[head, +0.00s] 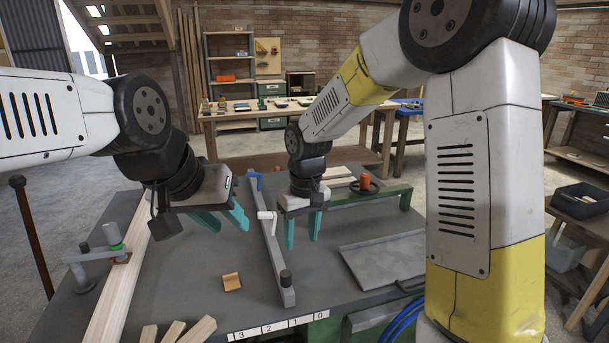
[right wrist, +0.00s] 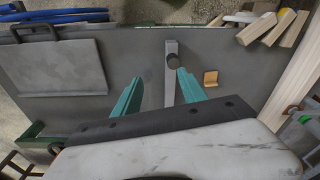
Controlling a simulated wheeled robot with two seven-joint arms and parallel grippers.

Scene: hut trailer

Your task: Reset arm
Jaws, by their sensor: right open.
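My left gripper (head: 222,220) is over the left part of the grey workbench (head: 205,290). Its teal fingers are spread apart with nothing between them. My right gripper (head: 302,229) hangs fingers down over the middle of the bench, just right of the grey rail. Its teal fingers are apart and empty, and they also show in the right wrist view (right wrist: 158,92). In that view the end of the grey rail (right wrist: 170,75) lies beyond and between the fingertips.
A long wooden beam (head: 113,278) lies under a clamp (head: 98,256) on the left. A small wooden block (head: 231,282) and several offcuts (head: 198,329) lie near the front edge. A grey metal sheet (head: 385,260) lies at right. A green bar (head: 370,196) stands behind.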

